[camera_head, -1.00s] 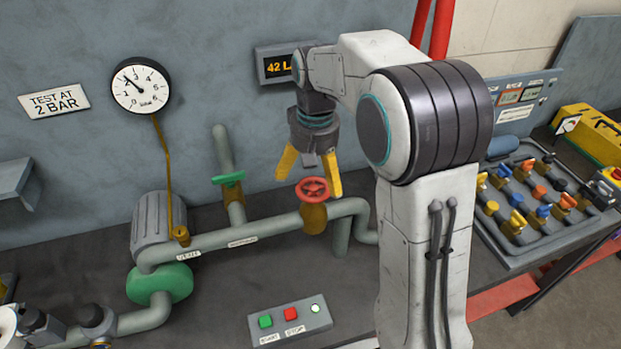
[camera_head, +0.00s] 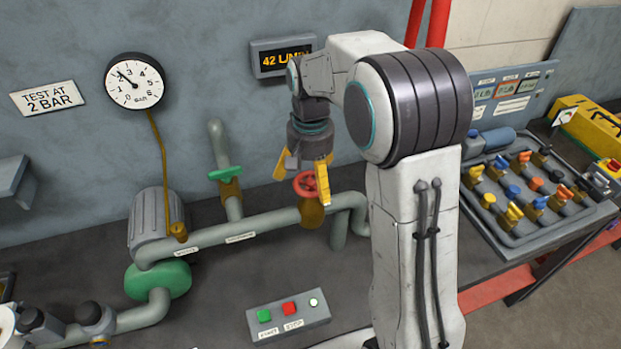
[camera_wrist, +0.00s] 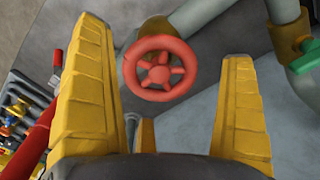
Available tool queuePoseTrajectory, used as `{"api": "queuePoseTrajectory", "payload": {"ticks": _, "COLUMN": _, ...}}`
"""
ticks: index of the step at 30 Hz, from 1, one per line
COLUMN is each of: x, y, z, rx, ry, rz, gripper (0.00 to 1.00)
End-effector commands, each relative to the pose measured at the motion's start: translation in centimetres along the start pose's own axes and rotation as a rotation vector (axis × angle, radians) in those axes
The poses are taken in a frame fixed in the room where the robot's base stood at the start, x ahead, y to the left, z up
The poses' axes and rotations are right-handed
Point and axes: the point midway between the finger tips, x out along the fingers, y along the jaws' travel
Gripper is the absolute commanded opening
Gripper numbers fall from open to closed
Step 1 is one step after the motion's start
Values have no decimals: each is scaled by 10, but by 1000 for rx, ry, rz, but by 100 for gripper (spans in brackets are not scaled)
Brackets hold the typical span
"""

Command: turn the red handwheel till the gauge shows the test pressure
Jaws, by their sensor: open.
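The red handwheel (camera_head: 304,184) sits on a brass valve (camera_head: 312,212) on the grey-green pipe. My gripper (camera_head: 301,190) is open, pointing down, with yellow fingers around the wheel; one finger covers its right rim in the head view. In the wrist view the handwheel (camera_wrist: 158,70) lies between the spread fingers of my gripper (camera_wrist: 163,50), with gaps on both sides. I cannot tell whether the fingertips are level with the rim. The round gauge (camera_head: 135,82) has its needle pointing up-left, close to the 2. A wall sign (camera_head: 48,99) reads "TEST AT 2 BAR".
A button box (camera_head: 288,315) with green and red buttons lies in front. A display (camera_head: 282,57) hangs behind my arm. A rack of coloured valves (camera_head: 530,250) stands at the right.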

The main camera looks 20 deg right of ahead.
Motion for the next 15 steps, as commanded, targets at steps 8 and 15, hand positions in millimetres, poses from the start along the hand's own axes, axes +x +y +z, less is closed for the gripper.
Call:
{"api": "queuePoseTrajectory", "payload": {"ticks": 8, "x": 8, "y": 0, "z": 0, "rx": 0, "ry": 0, "rz": 0, "gripper": 99}}
{"api": "queuePoseTrajectory", "payload": {"ticks": 15, "x": 8, "y": 0, "z": 0, "rx": -1, "ry": 0, "rz": 0, "gripper": 94}}
